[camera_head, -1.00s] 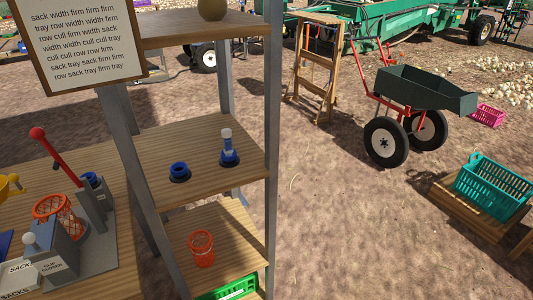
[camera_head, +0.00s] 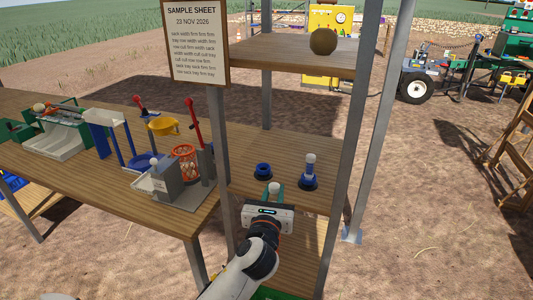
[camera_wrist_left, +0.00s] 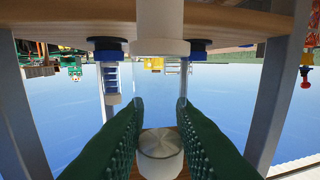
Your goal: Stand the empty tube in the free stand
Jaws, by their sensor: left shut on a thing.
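My left gripper (camera_head: 275,193) is shut on the empty tube (camera_head: 274,187), whose pale top shows between the teal fingers. It is at the front edge of the shelf. In the left wrist view, which looks upside down, the tube's round pale end (camera_wrist_left: 160,143) lies between the green finger pads. A white cylinder (camera_wrist_left: 160,20) crosses the shelf edge there; I cannot tell if it joins the tube. The free stand (camera_head: 263,170), a blue ring, is on the middle shelf beyond the gripper, apart from the tube. It shows in the wrist view (camera_wrist_left: 197,46). My right gripper is not seen.
A second stand right of the free one holds another tube (camera_head: 309,172). Metal posts (camera_head: 345,140) flank the shelf (camera_head: 285,195). A round brown thing (camera_head: 323,41) sits on the upper shelf. The sample sheet (camera_head: 191,40) hangs at left, above a workbench (camera_head: 110,180) with tools.

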